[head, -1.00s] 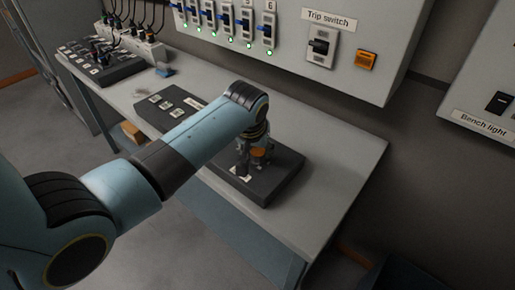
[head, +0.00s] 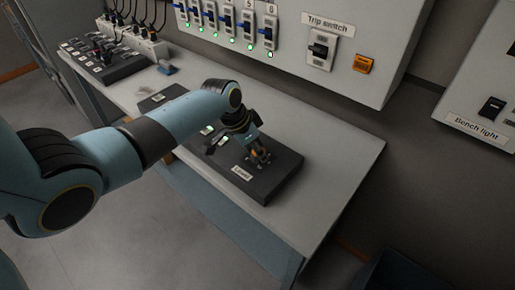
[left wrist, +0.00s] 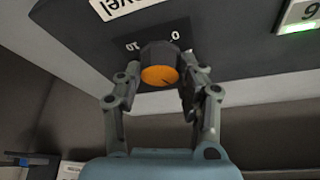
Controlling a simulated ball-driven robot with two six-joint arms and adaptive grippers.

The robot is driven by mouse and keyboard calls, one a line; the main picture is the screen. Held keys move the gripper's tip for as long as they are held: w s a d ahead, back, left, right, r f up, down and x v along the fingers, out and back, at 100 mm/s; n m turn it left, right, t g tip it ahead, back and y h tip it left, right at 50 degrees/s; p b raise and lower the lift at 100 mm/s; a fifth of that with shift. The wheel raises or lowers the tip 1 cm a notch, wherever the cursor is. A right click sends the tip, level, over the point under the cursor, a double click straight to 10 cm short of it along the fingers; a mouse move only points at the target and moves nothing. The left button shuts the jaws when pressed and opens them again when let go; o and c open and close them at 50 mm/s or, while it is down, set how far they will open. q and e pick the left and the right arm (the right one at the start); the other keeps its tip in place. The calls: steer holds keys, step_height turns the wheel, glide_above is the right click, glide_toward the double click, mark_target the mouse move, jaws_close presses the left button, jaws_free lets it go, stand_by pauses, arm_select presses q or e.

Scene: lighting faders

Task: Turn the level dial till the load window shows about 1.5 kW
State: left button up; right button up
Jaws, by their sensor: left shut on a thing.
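The level dial (left wrist: 159,75) has an orange cap with a dark pointer line and a black skirt, on a dark panel (head: 284,178). The marks 10 and 0 show beside it in the left wrist view. My left gripper (left wrist: 162,70) has a finger on each side of the dial and is shut on it. In the head view my left gripper (head: 257,157) comes down at a tilt and hides most of the dial. A white Level label (head: 242,172) lies in front of it. I cannot make out a load window reading. My right gripper is in neither view.
The panel sits on a grey bench (head: 335,150). Small green-lit pieces (head: 207,130) show on it beside my arm. Above are numbered blue-lever switches with green lights, a Trip switch (head: 319,49) and an orange button (head: 363,63). A Bench light switch (head: 491,109) is at right.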

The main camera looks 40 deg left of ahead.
arm_select(q)
steer(key=m+g+h+b, duration=0.1)
steer(key=m+b, duration=0.1)
steer(key=m, duration=0.2)
steer(key=shift+w+a+f+m, duration=0.1)
steer(key=shift+m, duration=0.2)
steer(key=m+g+b, duration=0.1)
steer(key=m, duration=0.1)
steer(key=m+h+b, duration=0.1)
steer(key=m+b, duration=0.1)
steer(key=shift+m+g, duration=0.3)
steer(key=shift+g, duration=0.1)
steer(key=o, duration=1.1)
steer(key=shift+o, duration=0.2)
steer(key=v, duration=1.2)
steer(key=shift+a, duration=0.15)
